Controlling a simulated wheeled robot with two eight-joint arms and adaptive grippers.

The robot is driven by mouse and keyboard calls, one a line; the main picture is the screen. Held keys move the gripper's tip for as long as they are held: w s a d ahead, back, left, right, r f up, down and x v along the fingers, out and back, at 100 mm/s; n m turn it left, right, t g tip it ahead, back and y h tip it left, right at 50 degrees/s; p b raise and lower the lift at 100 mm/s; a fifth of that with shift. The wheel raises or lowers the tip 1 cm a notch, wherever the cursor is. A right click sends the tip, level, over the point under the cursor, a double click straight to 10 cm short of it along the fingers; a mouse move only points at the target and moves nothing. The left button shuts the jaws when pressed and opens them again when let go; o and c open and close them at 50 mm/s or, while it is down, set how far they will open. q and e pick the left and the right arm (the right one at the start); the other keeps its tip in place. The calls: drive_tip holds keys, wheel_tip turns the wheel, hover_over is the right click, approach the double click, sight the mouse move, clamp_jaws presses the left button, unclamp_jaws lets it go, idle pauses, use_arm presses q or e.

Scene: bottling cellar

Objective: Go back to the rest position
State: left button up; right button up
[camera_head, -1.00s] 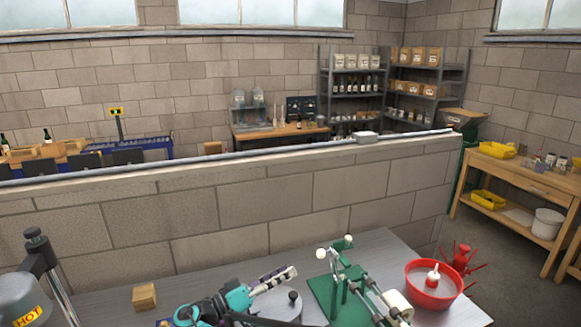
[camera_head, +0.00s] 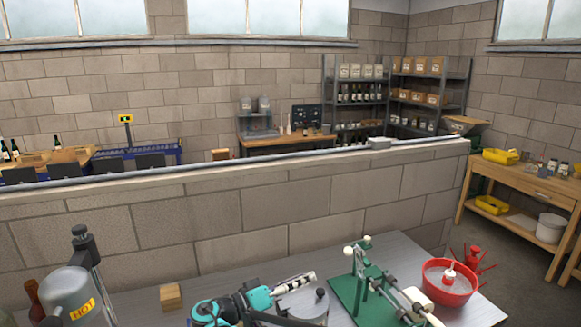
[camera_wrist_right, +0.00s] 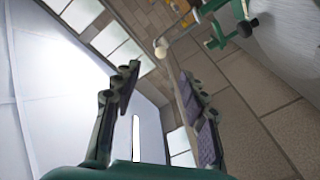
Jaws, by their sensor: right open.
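My left gripper is not in view.
The grey worktop (camera_head: 140,303) holds a wooden block (camera_head: 171,297), a grey pot marked HOT (camera_head: 73,292), the green stand (camera_head: 345,291) and a red bowl (camera_head: 448,292). A low block wall (camera_head: 290,215) stands right behind. Shelves and benches are beyond it.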

drive_tip(key=s+d+f+n+g+y, duration=0.2)
drive_tip(key=s+d+y, duration=0.25)
drive_tip(key=d, duration=0.35)
drive_tip(key=s+d+f+n+g+y, duration=0.1)
drive_tip(key=s+d+y, duration=0.2)
drive_tip(key=s+d, duration=0.35)
drive_tip(key=s+f+y, duration=0.4)
drive_tip(key=s, duration=0.4)
drive_tip(key=s+f+t+y+b, duration=0.1)
drive_tip(key=s+f+y, duration=0.3)
drive_tip(key=s, duration=0.3)
drive_tip(key=shift+s+d+f, duration=0.15)
drive_tip(key=shift+s+d, duration=0.2)
drive_tip(key=shift+d, duration=0.05)
